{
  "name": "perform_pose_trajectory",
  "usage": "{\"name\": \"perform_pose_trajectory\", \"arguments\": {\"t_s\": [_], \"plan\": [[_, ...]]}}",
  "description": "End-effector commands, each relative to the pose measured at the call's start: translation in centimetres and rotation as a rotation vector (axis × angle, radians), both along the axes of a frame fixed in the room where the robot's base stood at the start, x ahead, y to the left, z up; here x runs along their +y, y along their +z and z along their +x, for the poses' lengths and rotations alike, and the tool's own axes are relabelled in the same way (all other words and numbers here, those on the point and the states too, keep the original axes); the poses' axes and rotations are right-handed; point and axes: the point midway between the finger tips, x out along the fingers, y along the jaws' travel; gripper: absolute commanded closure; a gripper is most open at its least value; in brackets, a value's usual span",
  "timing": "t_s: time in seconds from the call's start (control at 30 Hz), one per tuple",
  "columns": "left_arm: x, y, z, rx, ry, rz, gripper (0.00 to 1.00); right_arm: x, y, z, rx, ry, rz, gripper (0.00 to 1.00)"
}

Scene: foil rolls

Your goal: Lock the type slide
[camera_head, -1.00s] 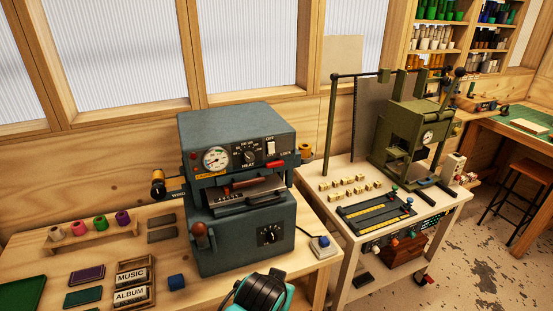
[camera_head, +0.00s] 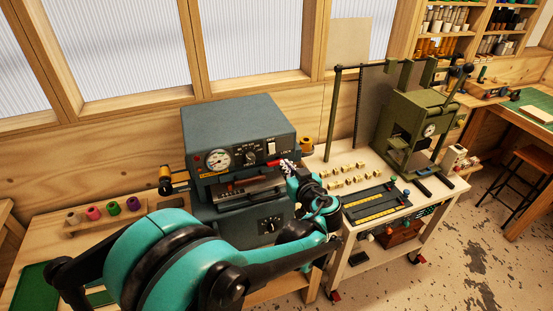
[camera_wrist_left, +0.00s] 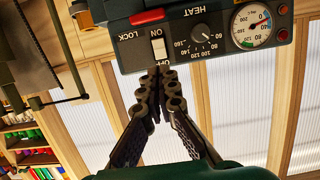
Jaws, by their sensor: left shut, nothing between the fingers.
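The blue-grey foil press (camera_head: 238,128) stands on the left bench. My left gripper (camera_head: 287,165) is at the press's front right corner, close to the handle. In the wrist view the gripper (camera_wrist_left: 160,74) is shut and empty, its tips over the OFF label beside the white rocker switch (camera_wrist_left: 158,48). I cannot tell whether it touches the panel.
The press's gauge (camera_head: 218,159) and heat dial (camera_wrist_left: 200,32) are near the handle. A cart to the right holds brass type (camera_head: 345,175), a dark tray and a green press (camera_head: 415,125). Foil rolls (camera_head: 113,207) stand at the left. My left arm covers much of the bench front.

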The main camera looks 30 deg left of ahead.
Motion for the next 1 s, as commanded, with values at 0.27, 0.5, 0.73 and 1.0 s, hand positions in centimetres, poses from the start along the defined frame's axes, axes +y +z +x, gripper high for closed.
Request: {"name": "perform_pose_trajectory", "arguments": {"t_s": [0.27, 0.5, 0.73, 1.0], "plan": [[0.1, -0.1, 0.1, 0.002, 0.000, -0.001, 1.00, 0.0, -0.1, 0.0, 0.000, 0.000, 0.000, 0.60], [2.3, -0.9, 1.8, 0.002, 0.004, -0.002, 1.00, 0.0, -0.4, 0.0, 0.000, 0.000, 0.000, 0.60], [6.1, -2.1, 5.0, 0.002, 0.004, -0.001, 1.00, 0.0, -0.7, 0.0, 0.000, 0.000, 0.000, 0.60], [7.4, -5.1, 6.3, 0.003, -0.001, -0.001, 1.00, 0.0, -1.5, 0.0, 0.000, 0.000, 0.000, 0.60]]}}
